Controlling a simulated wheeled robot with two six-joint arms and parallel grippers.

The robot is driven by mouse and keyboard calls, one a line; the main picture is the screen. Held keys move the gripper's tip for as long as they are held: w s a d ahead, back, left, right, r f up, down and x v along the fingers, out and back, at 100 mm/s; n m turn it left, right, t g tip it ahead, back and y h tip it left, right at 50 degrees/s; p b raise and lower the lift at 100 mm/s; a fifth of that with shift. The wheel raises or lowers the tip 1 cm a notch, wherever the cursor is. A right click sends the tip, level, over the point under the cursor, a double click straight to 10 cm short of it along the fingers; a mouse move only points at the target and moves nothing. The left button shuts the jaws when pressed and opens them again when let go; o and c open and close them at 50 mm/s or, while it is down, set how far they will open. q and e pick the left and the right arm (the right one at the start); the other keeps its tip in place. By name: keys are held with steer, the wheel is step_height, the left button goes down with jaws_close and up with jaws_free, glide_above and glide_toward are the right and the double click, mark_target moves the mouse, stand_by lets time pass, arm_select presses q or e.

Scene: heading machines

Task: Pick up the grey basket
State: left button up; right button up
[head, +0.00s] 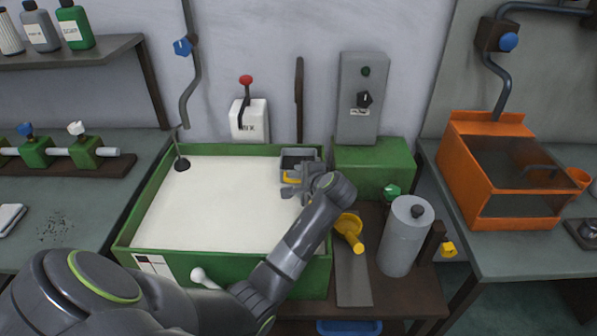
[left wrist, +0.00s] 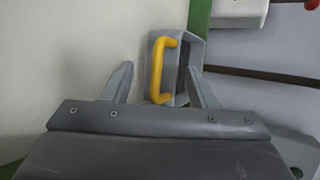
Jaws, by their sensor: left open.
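The grey basket (head: 299,158) is a small box with a yellow handle, at the back right corner of the green tank. In the left wrist view the basket (left wrist: 181,85) and its upright yellow handle (left wrist: 158,70) show between and beyond the fingertips. My left gripper (head: 295,187) is open, just in front of the basket in the head view. In the left wrist view its two fingers (left wrist: 160,85) stand apart on either side of the handle's lower end. Whether a finger touches the basket I cannot tell. My right gripper is not in view.
The green tank (head: 127,232) holds a pale, flat surface. A green box (head: 375,162) and a grey switch panel (head: 362,120) stand behind right. An orange bin (head: 462,180) stands far right.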

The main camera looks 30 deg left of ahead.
mark_target(298, 173)
arm_select(q)
steer(key=x, duration=0.5)
steer(key=shift+w+d, duration=0.15)
steer(key=shift+r, duration=0.1)
steer(key=shift+d, duration=0.1)
steer(key=c, duration=1)
